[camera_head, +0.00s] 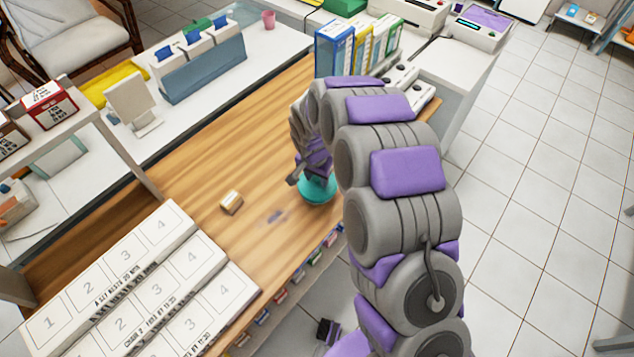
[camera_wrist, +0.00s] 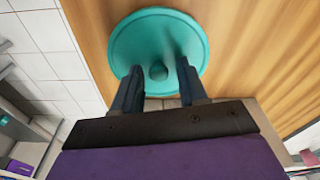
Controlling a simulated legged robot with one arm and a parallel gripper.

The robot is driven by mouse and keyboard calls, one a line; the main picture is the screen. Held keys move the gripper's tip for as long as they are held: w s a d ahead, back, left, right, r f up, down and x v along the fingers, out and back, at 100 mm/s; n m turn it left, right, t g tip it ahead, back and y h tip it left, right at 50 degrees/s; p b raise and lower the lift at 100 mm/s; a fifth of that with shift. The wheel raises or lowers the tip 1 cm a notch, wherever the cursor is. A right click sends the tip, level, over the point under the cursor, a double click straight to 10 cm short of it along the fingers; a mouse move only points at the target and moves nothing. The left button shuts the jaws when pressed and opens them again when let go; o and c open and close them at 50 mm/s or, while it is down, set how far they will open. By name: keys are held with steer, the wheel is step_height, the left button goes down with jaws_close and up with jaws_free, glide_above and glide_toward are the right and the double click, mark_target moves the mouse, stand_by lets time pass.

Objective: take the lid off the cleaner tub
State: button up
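The cleaner tub's lid is a round teal disc (camera_wrist: 158,30) with a small knob (camera_wrist: 158,71) at its middle, seen from above in the wrist view. The teal tub (camera_head: 318,190) stands on the wooden table near its right edge in the head view, partly hidden by my arm. My gripper (camera_wrist: 160,78) is over the lid. Its two dark fingers are apart, one on each side of the knob, with a gap to it on both sides. The fingers do not visibly press on the knob. How high the fingertips are above the lid is hard to tell.
A small tan and white block (camera_head: 231,202) lies on the wooden table (camera_head: 262,165). White numbered trays (camera_head: 125,275) fill the near left. Upright binders (camera_head: 345,50) stand behind my gripper. The table's middle is mostly clear, and its right edge is close to the tub.

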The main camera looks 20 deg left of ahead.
jaws_close()
stand_by(0.5)
